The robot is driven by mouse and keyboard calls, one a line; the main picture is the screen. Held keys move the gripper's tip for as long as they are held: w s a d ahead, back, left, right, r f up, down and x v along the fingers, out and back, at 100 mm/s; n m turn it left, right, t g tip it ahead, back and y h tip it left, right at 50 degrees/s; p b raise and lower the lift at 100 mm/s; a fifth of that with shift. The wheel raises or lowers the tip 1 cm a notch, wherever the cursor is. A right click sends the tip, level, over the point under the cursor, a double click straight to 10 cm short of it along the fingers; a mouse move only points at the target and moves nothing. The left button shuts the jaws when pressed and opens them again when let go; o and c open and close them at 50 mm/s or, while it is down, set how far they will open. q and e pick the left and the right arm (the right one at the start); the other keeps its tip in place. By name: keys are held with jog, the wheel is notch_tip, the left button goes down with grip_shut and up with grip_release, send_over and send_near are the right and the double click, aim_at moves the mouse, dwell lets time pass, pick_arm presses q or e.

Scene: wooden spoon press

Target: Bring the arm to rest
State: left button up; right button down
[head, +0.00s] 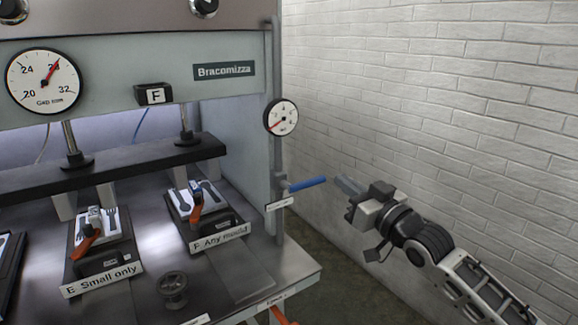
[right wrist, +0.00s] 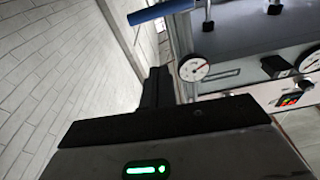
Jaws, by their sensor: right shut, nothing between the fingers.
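My right arm comes in from the lower right in the head view. Its gripper (head: 347,186) is shut and empty, in the air to the right of the press. The fingertips point left toward a blue lever handle (head: 308,184) on the side pipe, with a small gap between them. In the right wrist view the shut fingers (right wrist: 158,88) show dark, and the blue handle (right wrist: 160,12) lies beyond them at the top. My left gripper is not in view.
The press (head: 130,90) fills the left, with stations labelled "E. Small only" (head: 100,280) and "F. Any mould" (head: 219,238). A pressure gauge (head: 281,117) sits on its side pipe. A white brick wall (head: 430,100) stands behind and right of my arm. The floor strip between is clear.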

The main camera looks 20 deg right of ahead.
jog(key=s+a+f+g+h, duration=0.1)
jog(key=s+a+f+g, duration=0.2)
jog(key=f, duration=0.6)
jog(key=s+a+f, duration=0.3)
jog(key=s+f, duration=0.2)
jog(key=f, duration=0.3)
jog(key=s+a+f+g+h, duration=0.1)
jog(key=s+a+f+g, duration=0.1)
jog(key=s+f, duration=0.6)
jog(key=s+a+f+g+h, duration=0.1)
jog(key=s+a+f+g, duration=0.2)
jog(key=s+f, duration=0.5)
jog(key=s+a, duration=0.1)
jog(key=s, duration=0.3)
jog(key=shift+f, duration=0.15)
